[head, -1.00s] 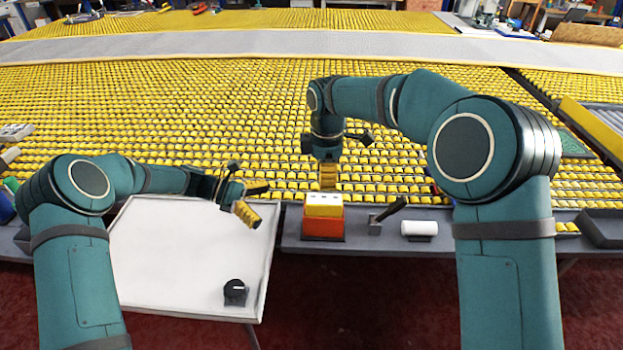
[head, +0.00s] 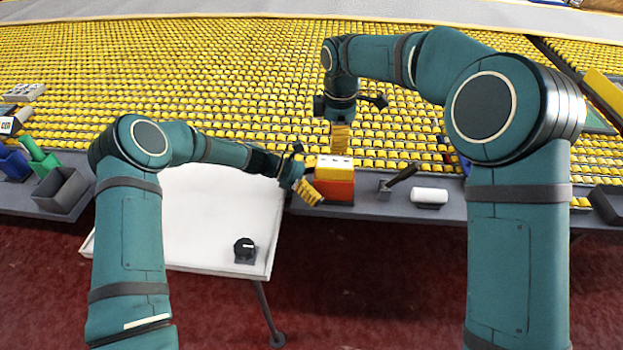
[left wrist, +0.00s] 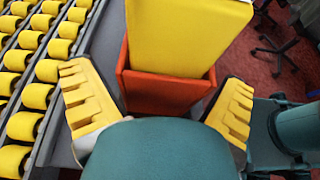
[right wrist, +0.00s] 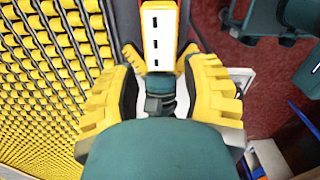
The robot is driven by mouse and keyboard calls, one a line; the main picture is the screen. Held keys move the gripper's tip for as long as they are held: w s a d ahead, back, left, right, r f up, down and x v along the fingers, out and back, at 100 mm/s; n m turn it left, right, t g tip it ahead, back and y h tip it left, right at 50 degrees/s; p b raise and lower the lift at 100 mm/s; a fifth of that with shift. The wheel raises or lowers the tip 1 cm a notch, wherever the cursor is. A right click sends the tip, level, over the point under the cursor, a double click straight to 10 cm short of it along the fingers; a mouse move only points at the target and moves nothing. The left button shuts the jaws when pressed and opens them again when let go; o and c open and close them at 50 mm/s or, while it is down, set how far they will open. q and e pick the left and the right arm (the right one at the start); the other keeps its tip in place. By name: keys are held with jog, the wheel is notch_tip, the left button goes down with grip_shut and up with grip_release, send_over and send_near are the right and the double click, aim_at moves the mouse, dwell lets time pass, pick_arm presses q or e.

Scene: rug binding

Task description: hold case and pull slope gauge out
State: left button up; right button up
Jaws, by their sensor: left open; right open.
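The orange case (head: 334,190) stands on the grey ledge in the head view, with the yellow slope gauge (head: 334,164) sticking up out of its top. In the left wrist view the case (left wrist: 165,92) and gauge (left wrist: 188,40) lie just beyond the fingers. My left gripper (head: 312,192) is open, its yellow fingers close to the left side of the case. In the left wrist view the fingers stand either side of its near part. My right gripper (head: 340,138) is open above and behind the gauge. The right wrist view shows the gauge's slotted top (right wrist: 159,32) beyond its fingers.
A white table (head: 215,215) with a small black device (head: 245,250) stands at the left. Right of the case are a black-handled tool (head: 398,182) and a white roll (head: 430,196) on the ledge. Yellow rollers (head: 220,90) fill the area behind.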

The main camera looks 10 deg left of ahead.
aim_at(335, 163)
pick_arm(q)
jog(key=shift+d, duration=0.15)
jog(key=c, duration=1.4)
pick_arm(e)
jog(key=shift+o, duration=1.7)
jog(key=shift+r, duration=0.25)
jog(key=shift+r+m, duration=0.7)
jog(key=shift+m, duration=0.1)
pick_arm(q)
jog(key=shift+f, duration=0.1)
pick_arm(e)
notch_tip(335, 163, down, 12)
jog(key=shift+r, duration=0.1)
